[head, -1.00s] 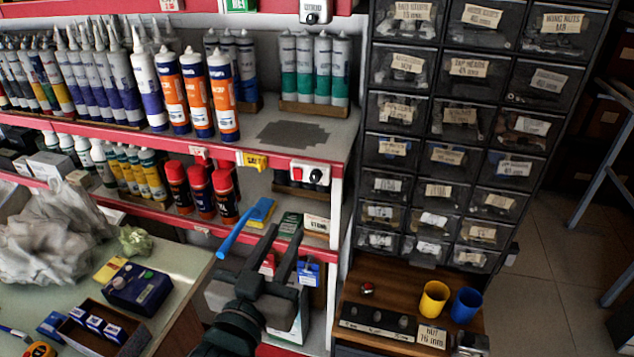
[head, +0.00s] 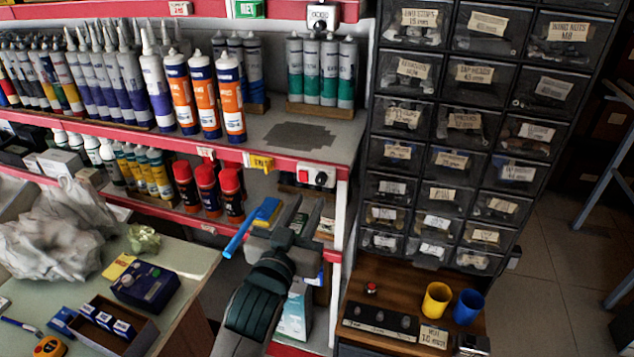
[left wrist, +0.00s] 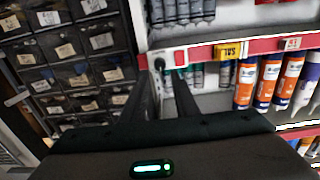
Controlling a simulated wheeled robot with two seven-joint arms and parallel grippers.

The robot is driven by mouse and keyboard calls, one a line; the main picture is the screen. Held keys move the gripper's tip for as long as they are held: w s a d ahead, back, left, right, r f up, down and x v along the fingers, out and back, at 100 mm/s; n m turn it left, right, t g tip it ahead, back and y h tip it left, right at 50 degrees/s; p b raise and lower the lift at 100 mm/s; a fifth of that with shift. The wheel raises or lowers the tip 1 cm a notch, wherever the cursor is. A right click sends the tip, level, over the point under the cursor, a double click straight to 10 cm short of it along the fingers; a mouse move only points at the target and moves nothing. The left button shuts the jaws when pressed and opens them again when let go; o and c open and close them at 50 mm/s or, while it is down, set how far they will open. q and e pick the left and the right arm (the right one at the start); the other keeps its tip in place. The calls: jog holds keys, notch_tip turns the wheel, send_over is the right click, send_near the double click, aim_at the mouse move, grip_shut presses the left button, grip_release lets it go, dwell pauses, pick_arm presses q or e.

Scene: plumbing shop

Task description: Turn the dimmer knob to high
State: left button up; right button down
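A white control box (head: 316,176) with a red switch and a small dark round knob (head: 321,178) is fixed to the red front edge of the middle shelf. A second white box (head: 320,15) with a dark dial and a label sits on the upper shelf edge. Which one is the dimmer I cannot tell for sure. My left gripper (head: 305,206) is open and empty just below the lower box, its fingers pointing up towards it. In the left wrist view the lower box's knob (left wrist: 160,63) shows near the gap between the fingertips. My right gripper is not in view.
Red-capped cans (head: 207,190) stand further left. A drawer cabinet (head: 440,150) rises at right, above a wooden ledge (head: 390,280) with yellow and blue cups. A cluttered counter (head: 195,262) is at lower left.

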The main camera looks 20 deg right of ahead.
aim_at(320, 181)
pick_arm(q)
jog(key=p+x, duration=0.1)
jog(key=x, duration=0.6)
jog(key=shift+w+d, duration=0.1)
jog(key=shift+w, duration=0.1)
grip_shut()
